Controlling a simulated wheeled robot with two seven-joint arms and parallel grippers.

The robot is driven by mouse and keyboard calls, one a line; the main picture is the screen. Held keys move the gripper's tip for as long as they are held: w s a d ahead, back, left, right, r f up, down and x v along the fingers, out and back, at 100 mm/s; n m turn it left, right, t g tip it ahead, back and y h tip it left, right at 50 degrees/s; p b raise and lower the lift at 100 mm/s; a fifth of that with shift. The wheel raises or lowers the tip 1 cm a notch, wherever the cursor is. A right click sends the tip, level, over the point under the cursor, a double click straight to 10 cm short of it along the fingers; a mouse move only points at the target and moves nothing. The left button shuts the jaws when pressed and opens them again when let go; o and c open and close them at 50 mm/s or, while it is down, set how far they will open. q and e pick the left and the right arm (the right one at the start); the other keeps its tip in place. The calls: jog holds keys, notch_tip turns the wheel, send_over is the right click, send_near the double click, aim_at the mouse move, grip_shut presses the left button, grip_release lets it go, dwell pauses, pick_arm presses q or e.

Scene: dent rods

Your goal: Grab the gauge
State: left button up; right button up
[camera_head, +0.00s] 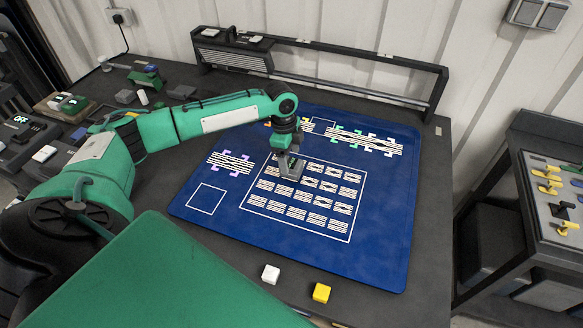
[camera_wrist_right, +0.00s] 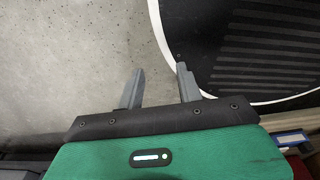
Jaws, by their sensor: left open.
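My left gripper (camera_head: 289,168) points down over the upper part of the white-framed grid on the blue mat (camera_head: 385,235). It is open, and its fingers cover part of the top row of striped rod pieces (camera_head: 290,212). I cannot tell whether anything lies between the fingers. No thing in view can be clearly made out as the gauge. My right gripper (camera_wrist_right: 160,88) shows in the right wrist view with its two grey fingers apart and nothing between them, above a grey floor.
Striped pieces in purple (camera_head: 231,162) and green (camera_head: 364,140) corner marks lie outside the grid. A white block (camera_head: 271,274) and a yellow block (camera_head: 321,292) sit at the table's front. A dark rail (camera_head: 350,50) runs along the back. A side rack (camera_head: 548,205) stands right.

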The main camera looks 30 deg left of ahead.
aim_at(291, 162)
pick_arm(q)
jog(key=f, duration=0.2)
jog(key=f+p, duration=0.1)
jog(key=shift+w+d+f, duration=0.1)
jog(key=shift+d+f, duration=0.15)
jog(key=shift+f, duration=0.25)
jog(key=c, duration=1.3)
pick_arm(e)
jog(key=shift+s+r, duration=0.65)
jog(key=shift+r, duration=0.1)
pick_arm(q)
jog(key=shift+r, duration=0.1)
